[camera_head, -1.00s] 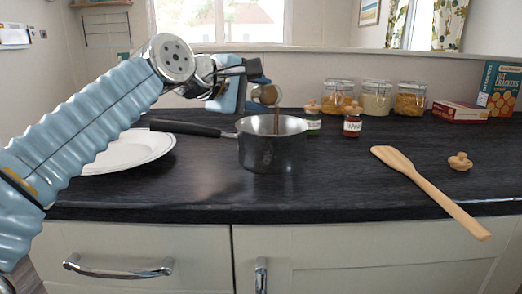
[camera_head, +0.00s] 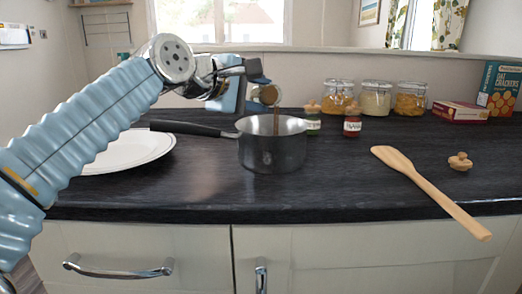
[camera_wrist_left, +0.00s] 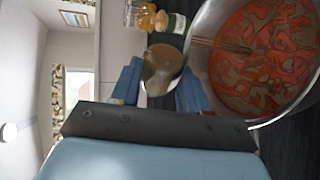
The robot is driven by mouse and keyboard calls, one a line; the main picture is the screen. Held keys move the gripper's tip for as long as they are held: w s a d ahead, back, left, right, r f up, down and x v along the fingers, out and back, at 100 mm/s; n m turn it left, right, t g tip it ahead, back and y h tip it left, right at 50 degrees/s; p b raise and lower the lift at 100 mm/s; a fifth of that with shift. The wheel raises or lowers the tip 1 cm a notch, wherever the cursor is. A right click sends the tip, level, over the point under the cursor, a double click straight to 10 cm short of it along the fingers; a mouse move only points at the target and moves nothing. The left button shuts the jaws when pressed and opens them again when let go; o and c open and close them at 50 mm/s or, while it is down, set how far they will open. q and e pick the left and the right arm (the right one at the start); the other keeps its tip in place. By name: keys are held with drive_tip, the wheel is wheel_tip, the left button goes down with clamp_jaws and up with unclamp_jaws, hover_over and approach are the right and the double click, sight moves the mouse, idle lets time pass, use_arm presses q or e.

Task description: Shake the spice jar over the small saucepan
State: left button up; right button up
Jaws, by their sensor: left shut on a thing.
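My left gripper (camera_head: 256,92) reaches in from the left, shut on the spice jar (camera_head: 269,95). The jar is tilted above the small saucepan (camera_head: 272,155), its open mouth towards the pan. A brown stream of spice falls from it into the pan. In the left wrist view the jar (camera_wrist_left: 163,68) sits between the blue fingers (camera_wrist_left: 158,88), with brown contents inside. The saucepan there (camera_wrist_left: 209,25) holds red food with brown powder on top. The pan stands upright on the dark counter, its black handle pointing left. My right gripper is not in view.
A white plate (camera_head: 128,152) lies left of the pan. Two small jars, green (camera_head: 313,124) and red (camera_head: 352,126), stand behind it to the right. A wooden spatula (camera_head: 430,190) overhangs the front edge near a wooden lid (camera_head: 459,161). Storage jars and boxes line the back.

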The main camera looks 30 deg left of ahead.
use_arm(q)
drive_tip(key=shift+r, duration=0.1)
drive_tip(key=n+g+p, duration=0.1)
drive_tip(key=n+p, duration=0.1)
drive_tip(key=p, duration=0.2)
drive_tip(key=shift+a+h, duration=0.1)
drive_tip(key=shift+h, duration=0.3)
drive_tip(key=shift+f+g, duration=0.2)
drive_tip(key=shift+g, duration=0.1)
drive_tip(key=shift+f+n+h, duration=0.2)
drive_tip(key=shift+n+h, duration=0.1)
drive_tip(key=n+h+p, duration=0.1)
drive_tip(key=p, duration=0.2)
drive_tip(key=shift+w+r+n+g, duration=0.1)
drive_tip(key=shift+r+n+g, duration=0.05)
drive_tip(key=shift+n+g, duration=0.2)
drive_tip(key=shift+n+p, duration=0.25)
drive_tip(key=shift+p, duration=0.1)
drive_tip(key=shift+f+g+h, duration=0.35)
drive_tip(key=shift+f+h, duration=0.05)
drive_tip(key=shift+f, duration=0.1)
drive_tip(key=shift+n, duration=0.3)
